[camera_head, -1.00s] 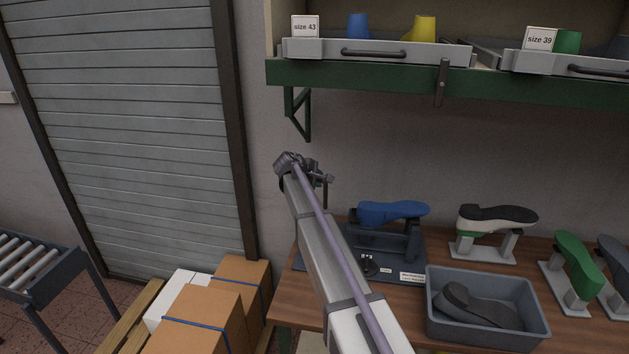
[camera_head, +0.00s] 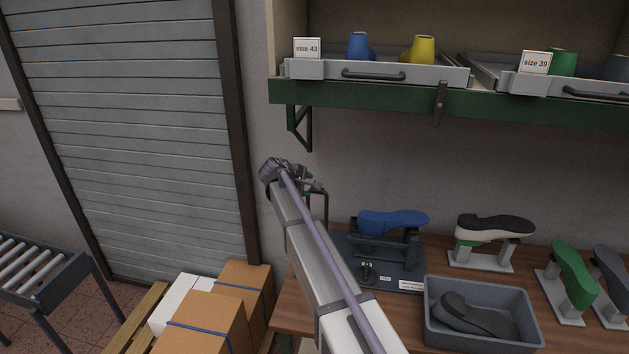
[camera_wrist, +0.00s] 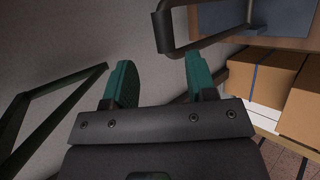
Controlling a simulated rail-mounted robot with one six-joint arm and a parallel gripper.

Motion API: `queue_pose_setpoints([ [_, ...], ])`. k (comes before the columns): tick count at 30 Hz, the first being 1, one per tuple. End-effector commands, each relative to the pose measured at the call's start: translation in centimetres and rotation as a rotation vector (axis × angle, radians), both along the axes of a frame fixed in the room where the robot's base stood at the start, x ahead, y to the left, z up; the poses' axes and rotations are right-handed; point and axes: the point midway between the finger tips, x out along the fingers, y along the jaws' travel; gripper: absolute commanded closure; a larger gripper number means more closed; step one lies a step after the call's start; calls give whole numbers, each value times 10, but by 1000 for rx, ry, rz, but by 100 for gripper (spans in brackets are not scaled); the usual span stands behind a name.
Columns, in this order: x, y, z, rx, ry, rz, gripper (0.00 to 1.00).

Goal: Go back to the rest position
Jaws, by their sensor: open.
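My gripper shows in the wrist view with two green fingers (camera_wrist: 160,85) held wide apart and nothing between them. In the head view my gripper (camera_head: 312,186) is small and partly hidden at the end of my raised arm, in front of the wall, below the shelf and above the left end of the bench. A blue shoe last (camera_head: 393,222) lies sole up on a dark stand (camera_head: 385,250) on the bench, to the right of and below my gripper, apart from it.
A green shelf edge (camera_head: 380,97) with drawers runs above. The bench holds a grey bin (camera_head: 533,327) with a dark sole, a black-and-white last (camera_head: 495,227) and a green last (camera_head: 572,270). Cardboard boxes (camera_head: 210,320) stand lower left. A green bracket (camera_head: 302,128) is close to my gripper.

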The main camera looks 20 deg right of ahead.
Motion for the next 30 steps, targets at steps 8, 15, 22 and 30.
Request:
queue_pose_setpoints([
  [8, -10, 18, 16, -1, -1, 0, 48],
  [15, -13, 18, 13, 34, -28, -51, 48],
  [22, -178, 53, -62, 501, -58, -463, 48],
  [30, -392, 106, -161, 895, 82, -805, 48],
])
